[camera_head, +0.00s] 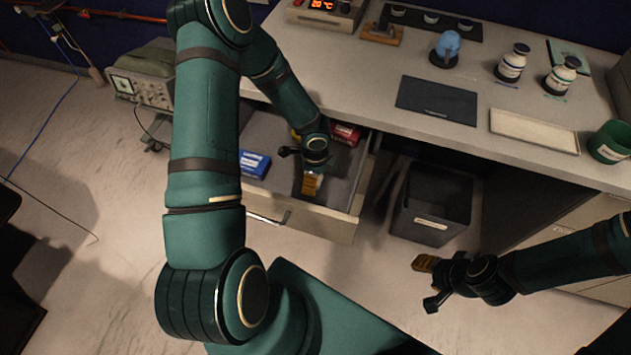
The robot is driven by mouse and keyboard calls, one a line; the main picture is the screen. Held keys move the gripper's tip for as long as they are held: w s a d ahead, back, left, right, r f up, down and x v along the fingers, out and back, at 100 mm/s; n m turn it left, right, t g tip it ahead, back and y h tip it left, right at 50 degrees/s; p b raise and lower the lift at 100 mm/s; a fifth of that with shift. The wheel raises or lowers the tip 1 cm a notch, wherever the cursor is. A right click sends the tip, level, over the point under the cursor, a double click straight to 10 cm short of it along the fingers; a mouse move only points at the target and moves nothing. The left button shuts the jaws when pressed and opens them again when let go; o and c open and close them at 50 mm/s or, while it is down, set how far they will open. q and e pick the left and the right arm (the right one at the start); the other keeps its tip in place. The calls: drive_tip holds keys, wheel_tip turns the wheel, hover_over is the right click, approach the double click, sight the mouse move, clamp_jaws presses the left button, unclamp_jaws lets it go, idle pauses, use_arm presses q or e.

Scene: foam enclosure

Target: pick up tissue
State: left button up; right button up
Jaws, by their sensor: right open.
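No thing in view is plainly a tissue. A pale blue rounded thing (448,44) sits on a small dark round base on the counter; I cannot tell whether it is the tissue. My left gripper (302,169) points down into an open drawer (301,222), and I cannot tell whether it is open or shut. A blue box (254,164) lies to its left in the drawer, and a red box (346,133) lies behind it. The arm hides part of the drawer. My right gripper (429,284) is open and empty in front of the cabinet, below the counter.
The counter (392,128) carries a dark flat pad (436,101), a pale tray (534,131), two white bottles (512,64), and a green cup (609,142) at the right edge. A dark open bin (432,220) stands right of the drawer. An instrument (143,88) stands at left.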

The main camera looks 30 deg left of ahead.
use_arm(q)
drive_tip(key=shift+f, duration=0.55)
drive_tip(key=c, duration=0.8)
drive_tip(key=shift+c, duration=0.2)
